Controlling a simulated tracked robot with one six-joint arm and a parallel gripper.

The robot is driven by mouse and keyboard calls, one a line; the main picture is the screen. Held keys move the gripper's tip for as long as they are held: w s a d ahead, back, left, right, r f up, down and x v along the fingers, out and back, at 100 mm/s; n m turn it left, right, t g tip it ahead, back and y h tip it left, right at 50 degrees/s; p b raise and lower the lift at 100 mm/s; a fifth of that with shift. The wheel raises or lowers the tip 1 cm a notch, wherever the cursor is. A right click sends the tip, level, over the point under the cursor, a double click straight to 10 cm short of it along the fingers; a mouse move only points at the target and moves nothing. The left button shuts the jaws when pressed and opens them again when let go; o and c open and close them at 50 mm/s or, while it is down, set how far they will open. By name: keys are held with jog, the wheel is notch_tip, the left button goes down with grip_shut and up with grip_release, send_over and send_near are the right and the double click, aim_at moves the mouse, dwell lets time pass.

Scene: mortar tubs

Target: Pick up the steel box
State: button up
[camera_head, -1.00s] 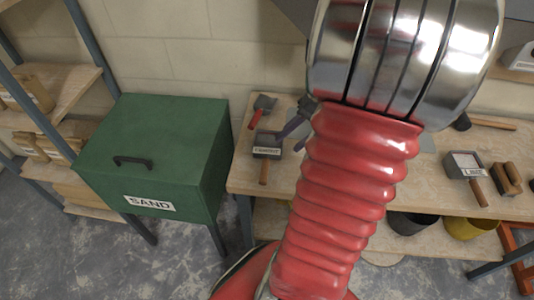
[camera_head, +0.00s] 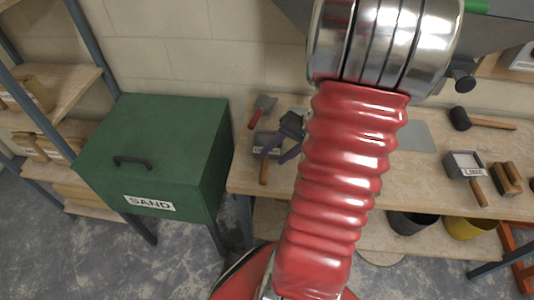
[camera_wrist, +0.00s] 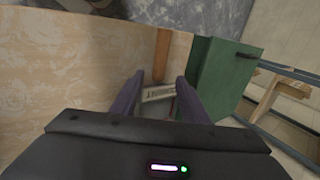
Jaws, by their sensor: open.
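A small grey metal box (camera_head: 259,149) with a pale label and a wooden handle (camera_head: 264,173) sits on the left part of the wooden bench. It looks like the steel box; its label is too small to read surely. My gripper (camera_head: 277,150) is over it and partly hides it. In the wrist view the labelled box (camera_wrist: 157,94) shows between the two purple-grey fingers of my gripper (camera_wrist: 160,78), which are apart. I cannot tell whether either finger touches it. A similar grey box marked LIME (camera_head: 463,162) stands further right.
The green SAND bin (camera_head: 150,150) stands left of the bench (camera_head: 410,180). A red-handled trowel (camera_head: 260,108) lies behind the box. A grey plate (camera_head: 414,136), a black mallet (camera_head: 462,118) and a wooden float (camera_head: 506,178) lie to the right. Buckets stand below.

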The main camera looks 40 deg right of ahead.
aim_at(268, 162)
jog(key=shift+s+x, duration=0.2)
jog(key=shift+x, duration=2.05)
jog(key=shift+c, duration=0.6)
grip_shut()
